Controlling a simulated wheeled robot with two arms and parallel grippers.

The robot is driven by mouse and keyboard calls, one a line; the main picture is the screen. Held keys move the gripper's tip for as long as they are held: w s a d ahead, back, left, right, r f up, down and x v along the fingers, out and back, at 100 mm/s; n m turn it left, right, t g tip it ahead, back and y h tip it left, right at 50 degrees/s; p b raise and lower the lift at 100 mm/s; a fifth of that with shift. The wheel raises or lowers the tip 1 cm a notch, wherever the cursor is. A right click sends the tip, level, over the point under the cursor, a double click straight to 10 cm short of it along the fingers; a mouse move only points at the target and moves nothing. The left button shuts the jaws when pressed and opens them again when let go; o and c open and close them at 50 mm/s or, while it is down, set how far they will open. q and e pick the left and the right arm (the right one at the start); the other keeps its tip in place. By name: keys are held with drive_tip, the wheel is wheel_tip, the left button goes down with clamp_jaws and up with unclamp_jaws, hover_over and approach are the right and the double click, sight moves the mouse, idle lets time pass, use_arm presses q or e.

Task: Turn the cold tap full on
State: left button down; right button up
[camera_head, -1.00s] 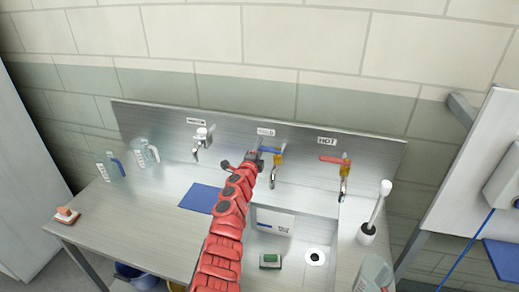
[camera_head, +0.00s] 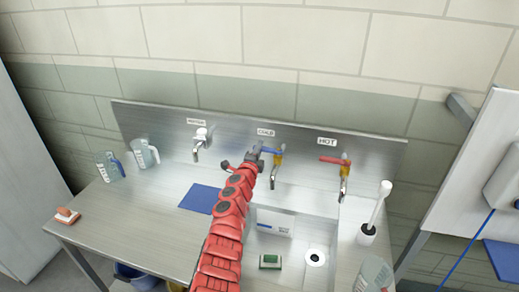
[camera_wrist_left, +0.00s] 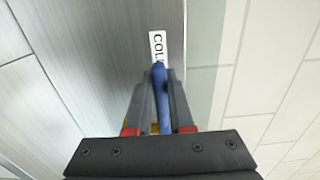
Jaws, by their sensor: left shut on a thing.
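The cold tap (camera_head: 275,172) is on the steel splashback under a COLD label (camera_head: 265,132). It has a brass body, a steel spout pointing down and a blue lever (camera_head: 270,150) that points left in the head view. My left gripper (camera_head: 254,152) is at the lever's left end. In the left wrist view the blue lever (camera_wrist_left: 161,90) lies between the two fingers (camera_wrist_left: 161,110), which are shut on it, with the COLD label (camera_wrist_left: 158,48) beyond. The label's lower part is hidden. No water shows at the spout. My right gripper is not in view.
The hot tap (camera_head: 345,172) with a red lever is to the right, and another tap (camera_head: 200,140) is to the left. Jugs (camera_head: 145,153) stand at the left. A brush in a holder (camera_head: 368,233) and a green sponge (camera_head: 270,261) are near the basin.

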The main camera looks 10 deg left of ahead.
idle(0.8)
use_arm(q)
drive_tip(key=shift+s+d+y, duration=0.1)
drive_tip(key=shift+s+y, duration=0.1)
drive_tip(key=shift+y, duration=0.3)
drive_tip(key=shift+s+f+n+y, duration=0.1)
drive_tip(key=shift+s+n+y, duration=0.1)
drive_tip(key=shift+n+y, duration=0.3)
drive_tip(key=n+y+b, duration=0.1)
drive_tip(key=s+n+y+b, duration=0.1)
drive_tip(key=y+b, duration=0.1)
drive_tip(key=s+n+g+y+b, duration=0.1)
drive_tip(key=y+b, duration=0.1)
drive_tip(key=shift+d+n, duration=0.15)
drive_tip(key=shift+n, duration=0.15)
drive_tip(key=c, duration=0.8)
unclamp_jaws()
